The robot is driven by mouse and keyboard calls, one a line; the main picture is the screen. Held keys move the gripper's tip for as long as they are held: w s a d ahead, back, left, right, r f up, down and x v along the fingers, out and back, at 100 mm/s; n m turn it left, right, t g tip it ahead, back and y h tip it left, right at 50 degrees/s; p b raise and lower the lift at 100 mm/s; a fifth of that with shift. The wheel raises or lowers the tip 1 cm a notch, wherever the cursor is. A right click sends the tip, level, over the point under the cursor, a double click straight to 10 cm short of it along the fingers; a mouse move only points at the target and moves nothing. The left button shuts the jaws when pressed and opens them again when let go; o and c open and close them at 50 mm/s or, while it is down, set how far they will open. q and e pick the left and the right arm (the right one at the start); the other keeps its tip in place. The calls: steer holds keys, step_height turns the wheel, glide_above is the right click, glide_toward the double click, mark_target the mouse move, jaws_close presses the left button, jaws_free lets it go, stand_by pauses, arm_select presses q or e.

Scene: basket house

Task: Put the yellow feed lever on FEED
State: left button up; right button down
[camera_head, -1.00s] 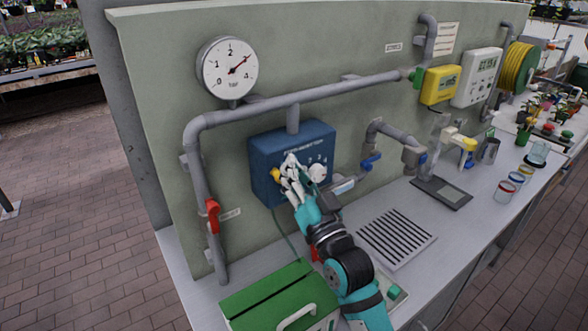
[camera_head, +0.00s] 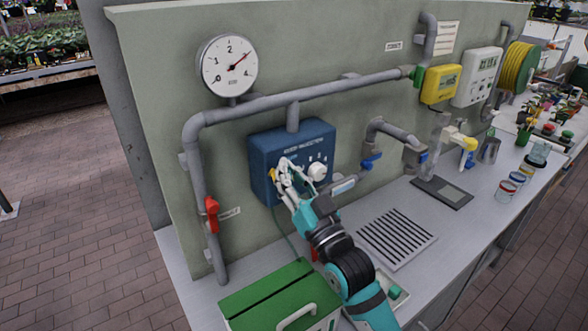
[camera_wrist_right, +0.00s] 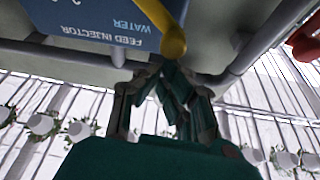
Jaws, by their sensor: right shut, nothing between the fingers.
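The blue feed injector box (camera_head: 318,143) is fixed to the green-grey panel, with a white knob (camera_head: 317,171) on its front. The yellow feed lever is at the box's left side, mostly hidden by my right gripper (camera_head: 284,170) in the head view. In the right wrist view the yellow lever (camera_wrist_right: 173,42) shows beside the upside-down words WATER and FEED INJECTOR on the box (camera_wrist_right: 90,22). My right gripper (camera_wrist_right: 163,90) is shut and empty, its fingers close to the lever; I cannot tell if they touch. My left gripper is not in view.
A grey pipe (camera_head: 300,95) with a gauge (camera_head: 227,66) runs above the box. A red valve handle (camera_head: 211,215) is at the left. A green-lidded box (camera_head: 265,295) and a slotted plate (camera_head: 397,238) lie on the bench below.

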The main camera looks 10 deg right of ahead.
step_height(320, 180, down, 9)
steer(key=a+n+g+y, duration=0.1)
steer(key=n+g+y, duration=0.2)
steer(key=n, duration=0.7)
steer(key=s+a+n+g+y, duration=0.1)
steer(key=n+g+y, duration=0.2)
steer(key=n, duration=0.8)
steer(key=shift+a+g+p, duration=0.3)
steer(key=shift+g+p, duration=0.15)
steer(key=shift+g, duration=0.25)
steer(key=shift+f+n, duration=0.1)
steer(key=shift+n, duration=0.2)
